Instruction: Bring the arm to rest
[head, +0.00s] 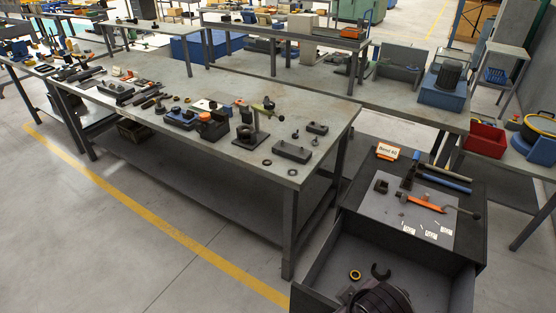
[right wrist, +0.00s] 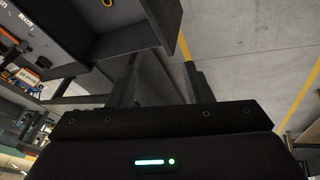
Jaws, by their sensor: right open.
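My right gripper (right wrist: 162,78) shows in the right wrist view with its two dark fingers apart and nothing between them. Grey floor lies beyond the fingers, and the dark drawer unit is close by at the upper left. In the head view a dark rounded part of my arm (head: 378,298) shows at the bottom edge, over the open drawer (head: 425,288); the gripper itself is hidden there. My left gripper is in neither view.
Tools and a "Bend 60" sign (head: 387,151) sit on the cabinet top (head: 385,222). A long workbench (head: 215,153) carries several parts. The floor at left is clear.

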